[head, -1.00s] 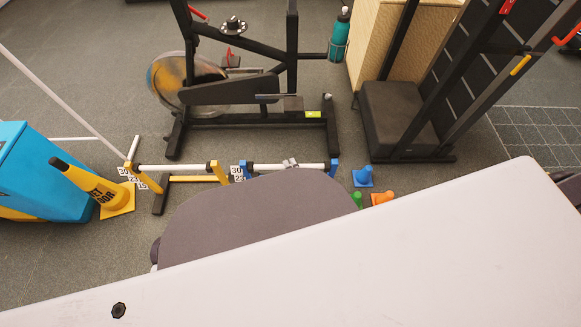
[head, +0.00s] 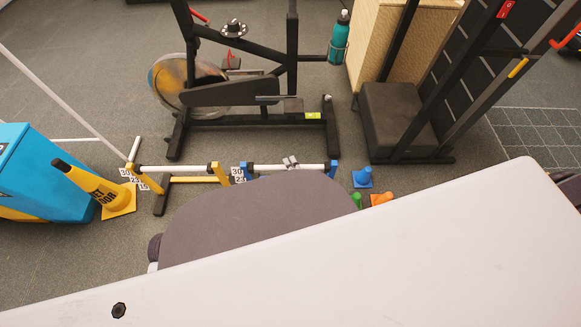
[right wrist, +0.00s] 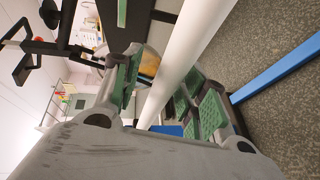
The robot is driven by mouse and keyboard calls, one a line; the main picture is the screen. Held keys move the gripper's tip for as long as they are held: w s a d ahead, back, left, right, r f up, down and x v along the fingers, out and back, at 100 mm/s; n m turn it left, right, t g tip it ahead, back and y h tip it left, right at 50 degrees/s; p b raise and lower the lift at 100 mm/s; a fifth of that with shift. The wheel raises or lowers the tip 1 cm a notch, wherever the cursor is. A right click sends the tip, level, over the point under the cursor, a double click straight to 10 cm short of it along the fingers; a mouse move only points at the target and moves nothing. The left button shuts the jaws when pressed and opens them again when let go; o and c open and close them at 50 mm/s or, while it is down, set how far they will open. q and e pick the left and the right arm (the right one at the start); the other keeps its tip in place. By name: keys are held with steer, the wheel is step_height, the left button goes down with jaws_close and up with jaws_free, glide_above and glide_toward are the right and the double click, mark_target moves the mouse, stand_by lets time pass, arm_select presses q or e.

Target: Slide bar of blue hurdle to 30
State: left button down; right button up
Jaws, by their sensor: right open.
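The blue hurdle (head: 247,171) stands on the floor just beyond my body, with blue uprights and a white bar (head: 268,168) across them. Number cards 30 and 23 (head: 238,171) are by its left upright; the bar's height against them cannot be told from above. My right gripper (head: 291,162) is at the bar, right of its middle. In the right wrist view the white bar (right wrist: 190,50) runs between the open, green-padded fingers of my right gripper (right wrist: 168,93). A blue hurdle part (right wrist: 275,77) shows at right there. My left gripper is not in view.
A yellow hurdle (head: 218,173) with a white bar stands close on the left. An exercise bike (head: 250,115) is behind. A yellow cone (head: 97,187) is farther left.

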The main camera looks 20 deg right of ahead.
steer(key=a+v, duration=0.1)
steer(key=v, duration=0.6)
steer(key=shift+s+d, duration=0.25)
steer(key=shift+d, duration=0.25)
stand_by(0.3)
steer(key=shift+w+r, duration=0.1)
stand_by(0.6)
